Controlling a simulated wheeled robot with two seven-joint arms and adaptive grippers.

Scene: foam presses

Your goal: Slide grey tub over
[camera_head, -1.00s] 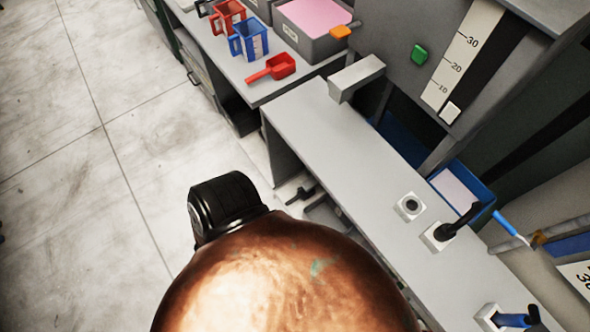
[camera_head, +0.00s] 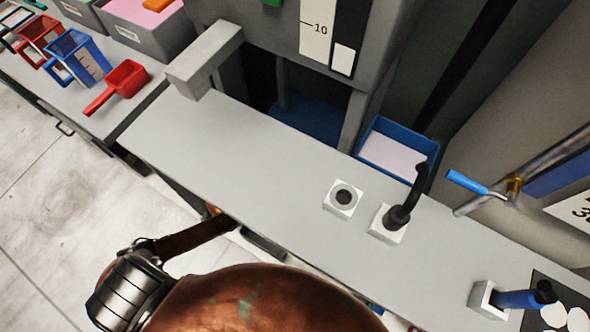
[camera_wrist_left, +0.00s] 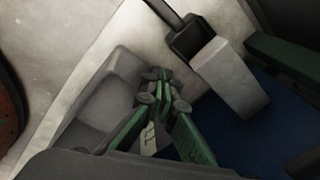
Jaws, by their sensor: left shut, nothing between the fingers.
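A grey tub (camera_head: 165,40) with pink material in it stands on the bench at the upper left of the head view, with a white label on its front. A second grey tub is partly in view to its left, cut by the top edge. My left gripper (camera_wrist_left: 155,78) shows in the wrist view with its green fingers together and nothing between them. A grey box-like shape (camera_wrist_left: 105,100) lies left of the fingers; I cannot tell whether it is a tub or whether they touch. The left gripper's fingers are not visible in the head view. My right gripper is not in view.
A red scoop (camera_head: 122,82), a blue jug (camera_head: 78,58) and a red jug (camera_head: 40,40) stand near the tub. The long grey counter (camera_head: 230,140) is mostly clear, with a black lever (camera_head: 408,200) at right. A blue bin (camera_head: 398,145) stands behind.

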